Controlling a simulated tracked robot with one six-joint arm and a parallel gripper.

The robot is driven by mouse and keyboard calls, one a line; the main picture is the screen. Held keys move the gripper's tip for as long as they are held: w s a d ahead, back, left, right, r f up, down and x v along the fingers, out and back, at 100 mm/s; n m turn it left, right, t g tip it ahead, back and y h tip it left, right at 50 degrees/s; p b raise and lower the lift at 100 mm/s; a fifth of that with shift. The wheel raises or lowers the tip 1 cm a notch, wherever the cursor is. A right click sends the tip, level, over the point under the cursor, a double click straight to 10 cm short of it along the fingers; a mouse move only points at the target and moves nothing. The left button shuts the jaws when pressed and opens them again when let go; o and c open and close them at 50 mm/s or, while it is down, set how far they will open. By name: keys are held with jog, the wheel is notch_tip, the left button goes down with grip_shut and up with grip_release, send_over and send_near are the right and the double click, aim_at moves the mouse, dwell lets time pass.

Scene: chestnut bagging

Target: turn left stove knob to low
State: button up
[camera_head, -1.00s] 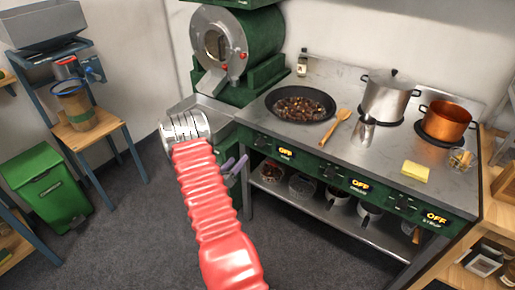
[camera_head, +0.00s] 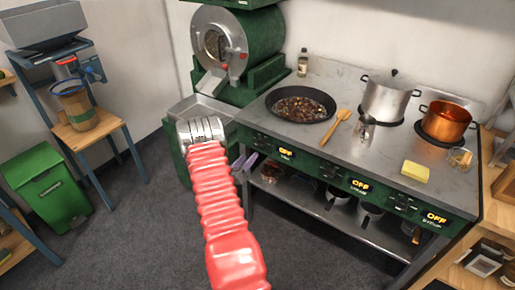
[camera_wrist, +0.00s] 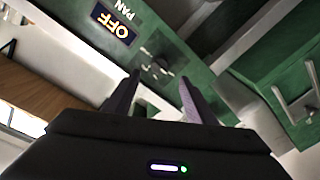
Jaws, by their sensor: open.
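The left stove knob (camera_head: 261,139) sits on the green front panel, left of a display (camera_head: 285,153) reading OFF. In the wrist view the knob (camera_wrist: 152,62) is small and dark, beside the display (camera_wrist: 115,22) reading OFF PAN. My gripper (camera_head: 245,162) is just in front of and below the panel's left end. In the wrist view my gripper (camera_wrist: 158,82) is open, its two purple fingers pointing at the panel around the knob's area. Nothing is between the fingers. Whether a finger touches the knob cannot be told.
A pan of chestnuts (camera_head: 301,105) is on the stove top above the knob. A steel pot (camera_head: 385,100) and a copper pot (camera_head: 445,121) stand farther right. Two more OFF displays mark the panel. A green roaster (camera_head: 262,50) stands left of the stove.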

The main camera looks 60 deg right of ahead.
aim_at(260, 143)
jog(key=d, duration=0.9)
jog(key=shift+s+d, duration=0.2)
jog(key=shift+s, duration=0.15)
